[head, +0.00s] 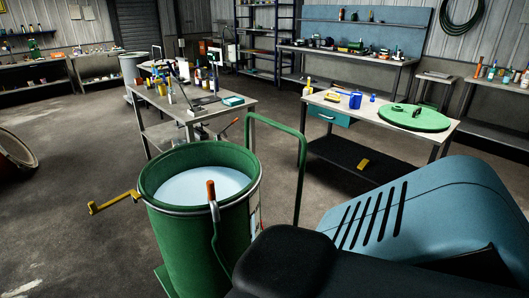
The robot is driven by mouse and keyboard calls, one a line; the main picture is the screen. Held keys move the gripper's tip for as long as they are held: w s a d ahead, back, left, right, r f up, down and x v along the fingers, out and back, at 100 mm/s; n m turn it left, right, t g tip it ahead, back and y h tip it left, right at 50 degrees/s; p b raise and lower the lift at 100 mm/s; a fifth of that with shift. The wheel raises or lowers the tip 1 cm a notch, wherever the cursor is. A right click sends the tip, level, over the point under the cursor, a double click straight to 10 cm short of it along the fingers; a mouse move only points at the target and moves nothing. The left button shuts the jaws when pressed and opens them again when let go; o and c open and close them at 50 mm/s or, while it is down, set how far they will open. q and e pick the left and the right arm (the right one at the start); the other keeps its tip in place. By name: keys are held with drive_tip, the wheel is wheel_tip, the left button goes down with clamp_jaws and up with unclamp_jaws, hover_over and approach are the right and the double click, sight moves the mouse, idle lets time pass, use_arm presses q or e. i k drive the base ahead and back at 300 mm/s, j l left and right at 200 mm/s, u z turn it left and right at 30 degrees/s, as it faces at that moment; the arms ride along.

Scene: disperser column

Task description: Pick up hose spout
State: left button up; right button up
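An open green drum (204,240) stands at the lower middle, with pale, smooth content (200,184) inside. A thin tube or handle with an orange-brown tip (211,190) stands at the drum's near rim, its lower part running down the outside. A yellow angled fitting (115,202) sticks out to the left of the drum. I cannot tell for certain which of these is the hose spout. Neither of my grippers is in view.
A blue slotted housing (415,215) and a black rounded part (285,262) block the lower right. A green bent rail (303,160) rises behind the drum. Cluttered tables stand behind, one with a green round lid (415,118).

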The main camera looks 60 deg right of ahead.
sight(210, 184)
drive_tip(key=z, duration=1.6)
drive_tip(key=j+z, duration=0.15)
drive_tip(key=z, duration=0.2)
drive_tip(key=i+j+z, duration=0.1)
drive_tip(key=z, duration=0.25)
drive_tip(key=j+z, duration=0.35)
drive_tip(key=k+j+z, duration=0.1)
drive_tip(key=j+z, duration=0.3)
drive_tip(key=j, duration=0.8)
drive_tip(key=k+j+z, duration=0.15)
drive_tip(key=j, duration=0.75)
drive_tip(key=i, duration=0.25)
